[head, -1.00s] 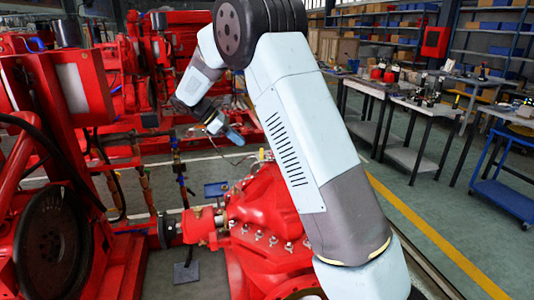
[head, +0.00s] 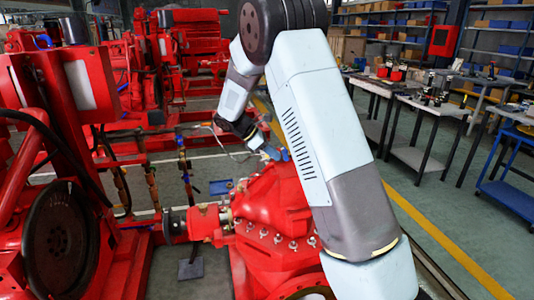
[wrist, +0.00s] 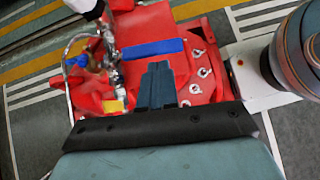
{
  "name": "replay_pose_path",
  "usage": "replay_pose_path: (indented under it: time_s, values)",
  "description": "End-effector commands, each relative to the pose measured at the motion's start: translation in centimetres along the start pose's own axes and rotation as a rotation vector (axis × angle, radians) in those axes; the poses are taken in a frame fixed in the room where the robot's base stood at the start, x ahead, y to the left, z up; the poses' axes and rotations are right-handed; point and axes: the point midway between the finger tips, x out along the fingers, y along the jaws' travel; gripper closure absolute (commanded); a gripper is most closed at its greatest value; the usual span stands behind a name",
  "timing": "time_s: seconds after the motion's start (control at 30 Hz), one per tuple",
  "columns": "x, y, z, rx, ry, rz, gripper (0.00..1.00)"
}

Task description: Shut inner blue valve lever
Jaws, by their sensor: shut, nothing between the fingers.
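A long blue lever (wrist: 152,49) lies nearly crosswise over the red pump casing in the wrist view, just beyond my fingertips. A smaller blue handle (wrist: 76,62) sits at the left by silver pipework. The pictures do not settle which is the inner lever. My gripper (wrist: 157,68) is shut and empty, its fingers together and pointing at the long lever with a small gap in the picture. In the head view my gripper (head: 268,152) hangs above the far part of the red pump (head: 272,205); a blue patch there is too small to separate clearly from the fingers.
Silver pipework (wrist: 113,60) stands close to the left of my fingers. Eye bolts (wrist: 196,72) ring the pump casing on the right. A large red engine (head: 50,150) fills the left of the head view. Workbenches (head: 430,108) stand right, beyond open floor.

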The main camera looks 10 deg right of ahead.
Motion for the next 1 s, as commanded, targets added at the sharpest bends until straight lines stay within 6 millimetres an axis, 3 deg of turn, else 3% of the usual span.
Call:
replay_pose_path:
  time_s: [1.0]
  values:
    - [1.5, -0.3, 1.6, 0.004, -0.004, -0.006, 1.0]
